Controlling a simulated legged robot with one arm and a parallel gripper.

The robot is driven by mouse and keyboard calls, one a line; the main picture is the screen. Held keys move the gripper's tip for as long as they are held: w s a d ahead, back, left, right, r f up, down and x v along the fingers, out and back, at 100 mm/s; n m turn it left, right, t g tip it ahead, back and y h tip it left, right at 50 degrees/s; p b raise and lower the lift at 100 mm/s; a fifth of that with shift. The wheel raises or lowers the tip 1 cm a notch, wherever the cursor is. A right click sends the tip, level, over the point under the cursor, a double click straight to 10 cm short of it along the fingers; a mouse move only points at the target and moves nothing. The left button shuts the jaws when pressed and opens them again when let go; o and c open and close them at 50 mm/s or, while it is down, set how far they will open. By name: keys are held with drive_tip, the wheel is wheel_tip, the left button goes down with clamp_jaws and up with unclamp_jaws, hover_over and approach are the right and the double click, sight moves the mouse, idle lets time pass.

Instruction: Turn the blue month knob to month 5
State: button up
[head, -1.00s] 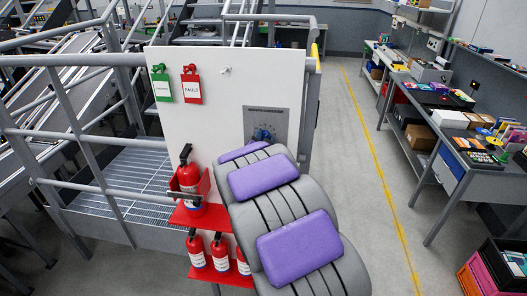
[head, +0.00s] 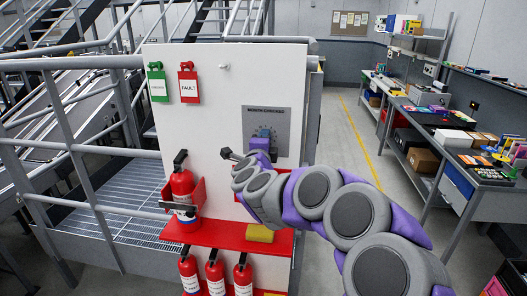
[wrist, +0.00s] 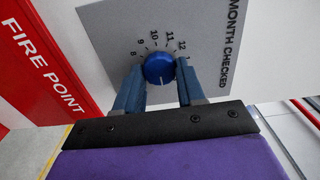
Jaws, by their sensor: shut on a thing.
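The blue month knob (wrist: 159,68) sits on a grey dial plate (wrist: 110,25) marked "MONTH CHECKED". Its white pointer line faces down in the wrist view, towards my gripper's palm. The numbers 8 to 12 show around its upper side; the lower numbers are hidden by my gripper. My gripper (wrist: 158,74) has a blue finger on each side of the knob and is shut on it. In the head view, the grey plate (head: 283,118) is on the white panel, and my gripper (head: 264,138) is at its lower part, covering most of the knob.
A red shelf (head: 228,234) with a fire extinguisher (head: 182,190) and a yellow block (head: 259,233) stands below and left of my arm. Green (head: 158,84) and red (head: 189,85) tags hang on the panel. Railings are at left; a clear aisle is at right.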

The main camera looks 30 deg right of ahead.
drive_tip(key=m+b, duration=0.2)
drive_tip(key=m, duration=0.1)
drive_tip(key=f+m+b, duration=0.1)
drive_tip(key=m+b, duration=0.1)
drive_tip(key=shift+a+m, duration=0.1)
drive_tip(key=shift+m, duration=0.3)
drive_tip(key=shift+r, duration=0.1)
idle(0.3)
drive_tip(key=o, duration=1)
drive_tip(key=shift+r, duration=0.1)
drive_tip(key=shift+o, duration=0.2)
drive_tip(key=shift+s+r, duration=0.1)
drive_tip(key=p+v, duration=0.1)
drive_tip(key=v, duration=1.6)
drive_tip(key=shift+a, duration=0.1)
